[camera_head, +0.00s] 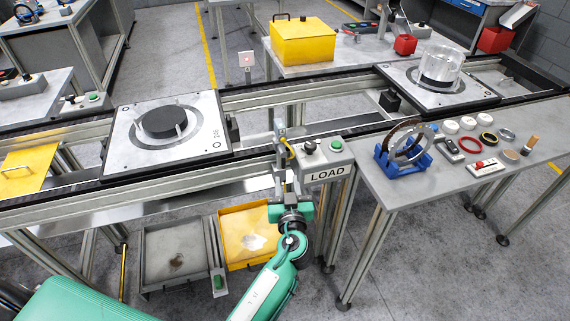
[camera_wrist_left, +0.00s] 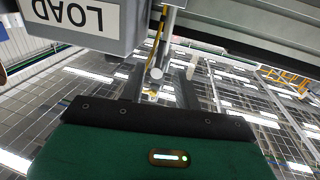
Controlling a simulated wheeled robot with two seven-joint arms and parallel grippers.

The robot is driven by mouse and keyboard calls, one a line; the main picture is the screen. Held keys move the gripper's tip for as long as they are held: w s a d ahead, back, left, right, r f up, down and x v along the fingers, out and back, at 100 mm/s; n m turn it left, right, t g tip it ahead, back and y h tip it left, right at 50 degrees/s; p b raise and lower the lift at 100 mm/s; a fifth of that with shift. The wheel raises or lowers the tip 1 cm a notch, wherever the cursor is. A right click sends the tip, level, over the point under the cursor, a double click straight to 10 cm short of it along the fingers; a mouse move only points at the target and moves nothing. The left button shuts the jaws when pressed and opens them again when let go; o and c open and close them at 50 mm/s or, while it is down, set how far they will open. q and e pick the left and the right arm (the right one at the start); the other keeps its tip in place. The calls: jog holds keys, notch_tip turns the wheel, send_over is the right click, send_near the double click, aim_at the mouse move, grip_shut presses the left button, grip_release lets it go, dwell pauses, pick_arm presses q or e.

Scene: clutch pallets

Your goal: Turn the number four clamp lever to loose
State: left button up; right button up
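My left gripper (camera_head: 290,184) points up beside the conveyor's front rail, just left of the box marked LOAD (camera_head: 327,174). In the left wrist view its two fingers (camera_wrist_left: 160,84) stand apart. A grey rod with a yellow strip (camera_wrist_left: 157,50) reaches down to the gap between them. I cannot tell whether it touches a finger. In the head view a small upright post with a yellow part (camera_head: 283,148) stands above the gripper. No number four or loose mark is readable, so I cannot tell if this is the clamp lever. My right gripper is not in view.
A pallet with a black disc (camera_head: 165,122) sits left on the conveyor; another with a clear cylinder (camera_head: 440,68) sits right. A bench (camera_head: 400,190) with a blue stand (camera_head: 403,158) and small parts is at right. Grey (camera_head: 148,284) and yellow (camera_head: 232,222) trays lie below.

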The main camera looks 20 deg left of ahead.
aim_at(284, 164)
pick_arm(q)
jog(key=p+x, duration=0.1)
jog(key=x, duration=0.5)
jog(key=shift+w+a+p, duration=0.1)
jog(key=shift+p, duration=0.2)
grip_shut()
